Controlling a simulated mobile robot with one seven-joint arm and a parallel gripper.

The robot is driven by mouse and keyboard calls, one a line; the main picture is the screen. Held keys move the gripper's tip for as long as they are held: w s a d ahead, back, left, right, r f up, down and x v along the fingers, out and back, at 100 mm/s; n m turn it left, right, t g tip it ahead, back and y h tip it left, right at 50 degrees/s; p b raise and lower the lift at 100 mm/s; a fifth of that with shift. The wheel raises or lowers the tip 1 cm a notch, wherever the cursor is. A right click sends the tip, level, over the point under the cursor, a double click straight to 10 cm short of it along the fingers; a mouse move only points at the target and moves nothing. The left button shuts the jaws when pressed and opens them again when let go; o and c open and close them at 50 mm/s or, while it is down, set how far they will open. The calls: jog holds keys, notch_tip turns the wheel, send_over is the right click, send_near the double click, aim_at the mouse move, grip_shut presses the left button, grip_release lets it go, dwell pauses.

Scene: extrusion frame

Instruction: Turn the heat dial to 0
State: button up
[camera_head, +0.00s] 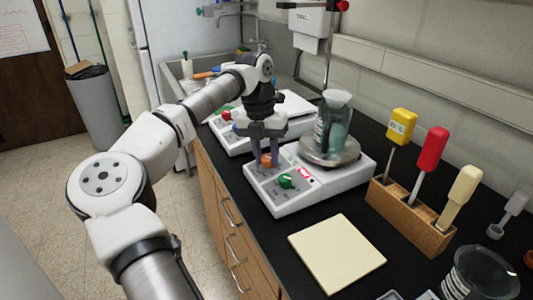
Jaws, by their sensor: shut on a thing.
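A white hotplate (318,190) stands on the black bench, with a round plate at its back right. Its front panel carries an orange dial (266,160) and a green dial (286,181), with a small red display near them. I cannot read the labels or tell which dial is for heat. My gripper (265,163) points down over the panel, with its fingers on either side of the orange dial and shut on it. The fingers partly hide the dial, so its pointer setting cannot be read. The green dial is free.
A glass beaker (334,128) with greenish liquid stands on the hotplate's plate. A second white device (233,136) is behind my gripper. A cream square pad (336,254) lies in front. A wooden rack (411,219) holds yellow, red and cream-handled tools at right.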

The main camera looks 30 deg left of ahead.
dwell(0.4)
jog(key=o, duration=1)
jog(key=shift+r, duration=0.1)
jog(key=r, duration=0.4)
jog(key=a+r, duration=0.1)
jog(key=r, duration=0.4)
jog(key=a+r, duration=0.1)
jog(key=r, duration=0.3)
jog(key=shift+w+a+r+b, duration=0.1)
jog(key=shift+r+b, duration=0.15)
jog(key=shift+b, duration=0.1)
jog(key=shift+f, duration=0.1)
